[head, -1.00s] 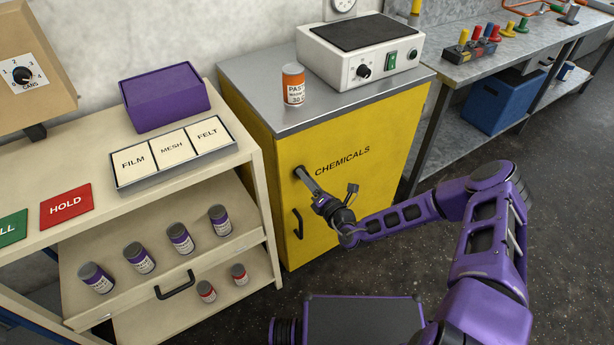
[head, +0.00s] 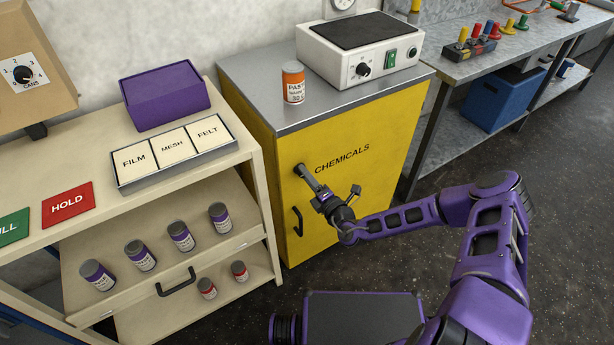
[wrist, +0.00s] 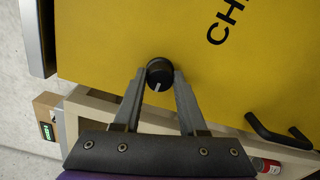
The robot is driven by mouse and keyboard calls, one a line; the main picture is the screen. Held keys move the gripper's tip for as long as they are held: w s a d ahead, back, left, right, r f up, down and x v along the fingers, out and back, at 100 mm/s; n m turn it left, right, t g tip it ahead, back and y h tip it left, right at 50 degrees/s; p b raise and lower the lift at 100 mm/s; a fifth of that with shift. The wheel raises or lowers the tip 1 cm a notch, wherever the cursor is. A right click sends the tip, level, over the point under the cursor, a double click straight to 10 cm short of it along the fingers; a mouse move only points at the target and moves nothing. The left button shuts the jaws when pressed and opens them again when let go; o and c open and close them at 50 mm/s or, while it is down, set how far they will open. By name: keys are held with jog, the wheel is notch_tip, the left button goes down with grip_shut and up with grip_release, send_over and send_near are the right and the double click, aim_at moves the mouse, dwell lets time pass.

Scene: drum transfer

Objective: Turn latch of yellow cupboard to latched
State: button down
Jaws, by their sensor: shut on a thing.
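The yellow cupboard (head: 345,190) stands in the middle of the head view, its door marked CHEMICALS and closed. Its latch is a round black knob (wrist: 160,72) with a white mark, near the door's upper left in the head view. In the wrist view the white mark points toward the bottom of the picture, slightly left. My gripper (head: 304,172) reaches the door from the right. Its two fingers (wrist: 160,79) sit on either side of the knob and are shut on it. In the head view the fingers mostly hide the knob.
The black door handle (head: 298,222) is just below the latch. A beige shelf unit (head: 262,205) with several purple cans stands close on the left. An orange-labelled jar (head: 293,85) and a white hotplate (head: 345,70) stand on the cupboard. Floor to the right is open.

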jog(key=shift+c, duration=2.3)
grip_release()
jog(key=v, duration=1.7)
jog(key=shift+s, duration=0.2)
jog(key=shift+d, duration=0.1)
